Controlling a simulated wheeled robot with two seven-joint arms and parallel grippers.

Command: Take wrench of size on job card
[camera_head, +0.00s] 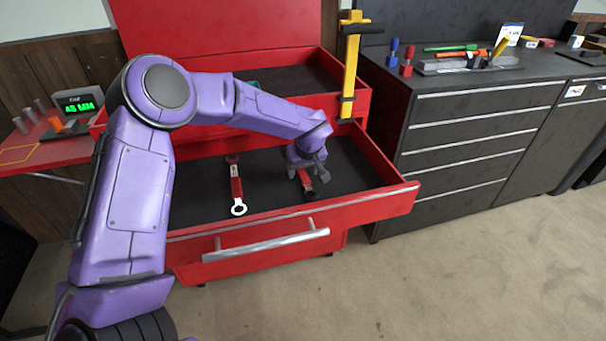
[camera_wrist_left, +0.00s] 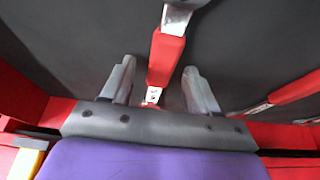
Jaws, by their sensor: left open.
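My left gripper (camera_head: 306,171) is open and reaches down into the open red drawer, over the right-hand wrench (camera_head: 306,186). In the left wrist view its two fingers (camera_wrist_left: 159,68) stand on either side of a wrench's red handle (camera_wrist_left: 166,56), which runs between them and is not gripped. The left-hand wrench (camera_head: 237,188), red-handled with a silver ring end, lies apart in the same drawer; the red piece at the right of the wrist view (camera_wrist_left: 298,89) looks like another wrench. A small display (camera_head: 77,106) at the left shows green text that looks like "48 MM". My right gripper is not in view.
The drawer's red front wall (camera_head: 365,203) and side walls surround the wrenches. A yellow upright tool (camera_head: 350,65) stands at the chest's right corner. A dark cabinet (camera_head: 470,110) with tools on top stands at the right. Bare dark liner lies between the two wrenches.

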